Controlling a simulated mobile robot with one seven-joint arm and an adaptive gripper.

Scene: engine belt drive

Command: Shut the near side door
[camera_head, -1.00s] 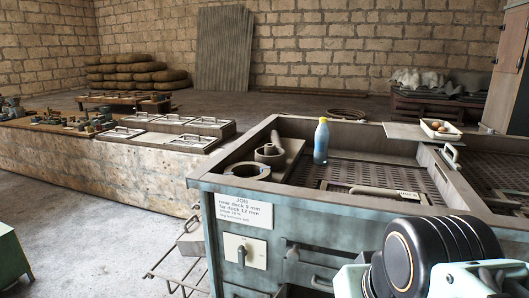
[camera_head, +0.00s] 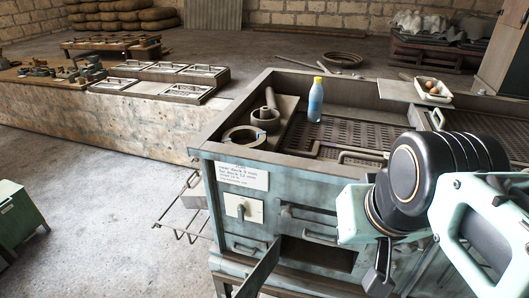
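The near side door (camera_head: 259,272) looks like a dark flat panel on the front of the blue-grey machine (camera_head: 222,152). It stands swung outward at the left of a dark opening (camera_head: 318,256), and its lower part is cut off by the frame. My gripper (camera_head: 377,284) shows only in part below the black arm joint, in front of the machine and to the right of the opening. It is apart from the door in the picture. Its fingertips are not clear, and I see nothing held.
A wire rack (camera_head: 182,208) juts from the machine's left side. A drawer handle (camera_head: 318,237) sits above the opening. A blue bottle (camera_head: 315,101) stands on the deck. A green cabinet (camera_head: 17,216) is at left, with clear floor between.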

